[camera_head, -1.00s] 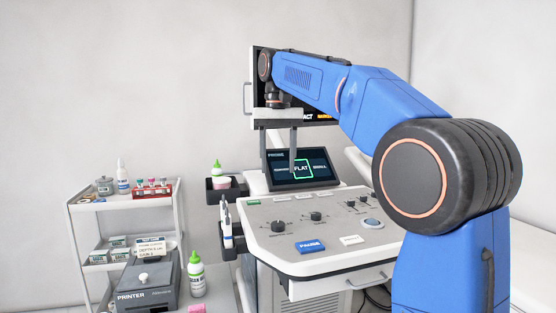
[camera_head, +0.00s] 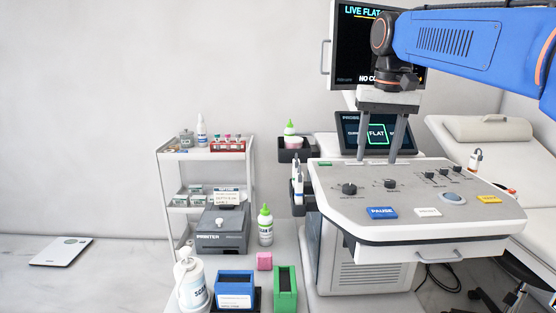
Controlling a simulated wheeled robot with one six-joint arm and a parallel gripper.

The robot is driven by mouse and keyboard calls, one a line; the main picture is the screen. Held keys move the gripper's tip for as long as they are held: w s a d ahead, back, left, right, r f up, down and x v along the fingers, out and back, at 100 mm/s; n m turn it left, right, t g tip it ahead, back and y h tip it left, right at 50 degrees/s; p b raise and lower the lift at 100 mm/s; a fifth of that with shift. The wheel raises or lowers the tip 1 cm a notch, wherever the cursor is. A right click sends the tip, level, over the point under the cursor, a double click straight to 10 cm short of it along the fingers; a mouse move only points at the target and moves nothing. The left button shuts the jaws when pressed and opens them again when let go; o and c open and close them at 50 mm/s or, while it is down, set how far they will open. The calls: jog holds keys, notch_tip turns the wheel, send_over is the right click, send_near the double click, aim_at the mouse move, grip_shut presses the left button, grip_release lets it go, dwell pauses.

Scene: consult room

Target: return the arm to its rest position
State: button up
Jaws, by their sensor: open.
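My blue arm (camera_head: 480,45) reaches in from the right edge at the top of the picture. My gripper (camera_head: 380,155) hangs from its end, pointing down, with two grey fingers apart and nothing between them. It is in front of the touch screen (camera_head: 349,128) that reads "FLAT", above the back of the grey control panel (camera_head: 330,176). The fingertips appear near the panel's back edge; I cannot tell whether they touch it.
A large monitor (camera_head: 348,60) stands behind the arm. A white cart (camera_head: 206,155) with bottles and a printer (camera_head: 222,238) is at left. A blue box (camera_head: 235,284), green box (camera_head: 285,290) and pump bottle (camera_head: 191,283) are in front. An exam bed (camera_head: 450,130) is at right.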

jog(key=s+d+f+n+t, duration=0.1)
jog(key=s+d+f, duration=0.1)
jog(key=s+f, duration=1)
jog(key=s+d+f+t, duration=0.2)
jog(key=s+f, duration=1)
jog(key=f, duration=0.4)
jog(key=shift+s+d+n, duration=0.15)
jog(key=shift+s+n, duration=0.15)
jog(key=shift+n, duration=0.1)
jog(key=shift+r, duration=0.1)
